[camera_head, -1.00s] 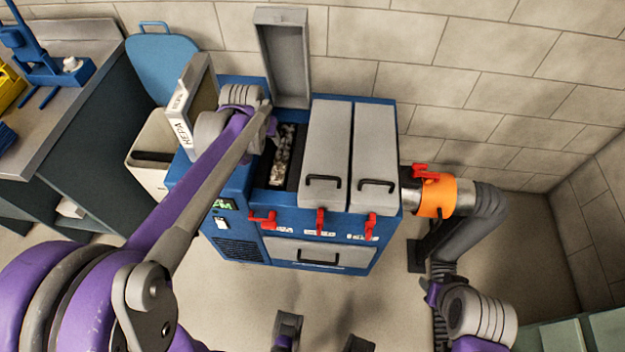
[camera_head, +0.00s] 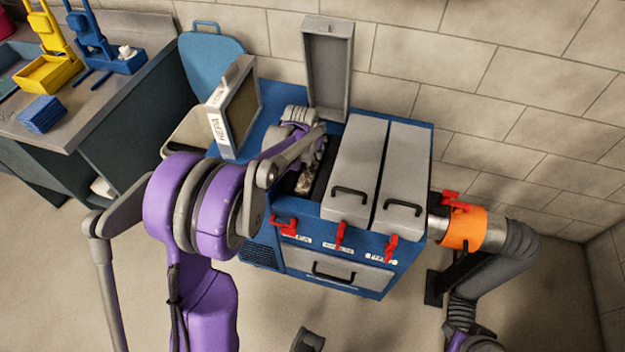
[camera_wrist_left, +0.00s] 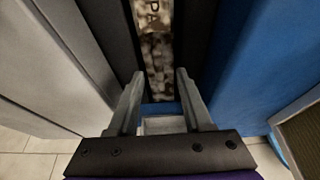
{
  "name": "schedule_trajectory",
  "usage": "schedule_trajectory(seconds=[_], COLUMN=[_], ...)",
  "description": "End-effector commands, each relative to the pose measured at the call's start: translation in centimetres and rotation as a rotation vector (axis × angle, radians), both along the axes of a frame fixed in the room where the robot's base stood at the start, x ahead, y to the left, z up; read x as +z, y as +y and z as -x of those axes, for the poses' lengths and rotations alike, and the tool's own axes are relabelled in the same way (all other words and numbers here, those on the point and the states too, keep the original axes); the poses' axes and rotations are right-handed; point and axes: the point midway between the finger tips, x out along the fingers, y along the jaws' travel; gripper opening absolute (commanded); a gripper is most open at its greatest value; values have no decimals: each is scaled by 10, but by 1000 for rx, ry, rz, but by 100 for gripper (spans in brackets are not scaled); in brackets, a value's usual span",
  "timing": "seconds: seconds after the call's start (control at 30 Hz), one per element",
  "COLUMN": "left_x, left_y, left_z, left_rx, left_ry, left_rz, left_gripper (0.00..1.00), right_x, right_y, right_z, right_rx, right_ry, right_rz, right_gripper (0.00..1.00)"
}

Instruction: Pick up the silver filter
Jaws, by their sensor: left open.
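A filter with a mottled silver-brown face (camera_head: 305,180) sits in the open left slot of the blue machine. In the left wrist view this filter (camera_wrist_left: 157,65) shows as a narrow strip with part of a label, the letters "PA". My left gripper (camera_wrist_left: 160,76) is open, its two fingers on either side of the strip's near end, with nothing held. I cannot tell whether they touch it. In the head view my left wrist covers the back of the slot. Another filter, with a pale frame and a "HEPA" label (camera_head: 218,130), stands upright at the machine's left. My right gripper does not show.
The slot's grey lid (camera_head: 328,65) stands open at the back. Two closed grey lids with black handles (camera_head: 365,170) lie right of the slot. Red latches (camera_head: 341,235) line the front. An orange collar (camera_head: 464,229) joins a hose at the right.

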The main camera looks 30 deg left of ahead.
Motion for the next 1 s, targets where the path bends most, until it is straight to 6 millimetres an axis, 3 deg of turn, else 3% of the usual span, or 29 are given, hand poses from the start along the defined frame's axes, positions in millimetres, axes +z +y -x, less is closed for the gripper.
schedule_trajectory(seconds=[0.13,0.37,0.67,1.0], left_x=[-14,-15,-15,-14], left_y=[1,1,1,1], left_z=[-5,-6,-6,-6], left_rx=[0,0,0,0], left_ry=[0,0,0,0], left_rz=[0,0,0,0], left_gripper=[50,50,0,0], right_x=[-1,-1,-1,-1], right_y=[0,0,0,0], right_z=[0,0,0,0], right_rx=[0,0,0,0], right_ry=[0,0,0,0], right_rz=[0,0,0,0], right_gripper=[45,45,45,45])
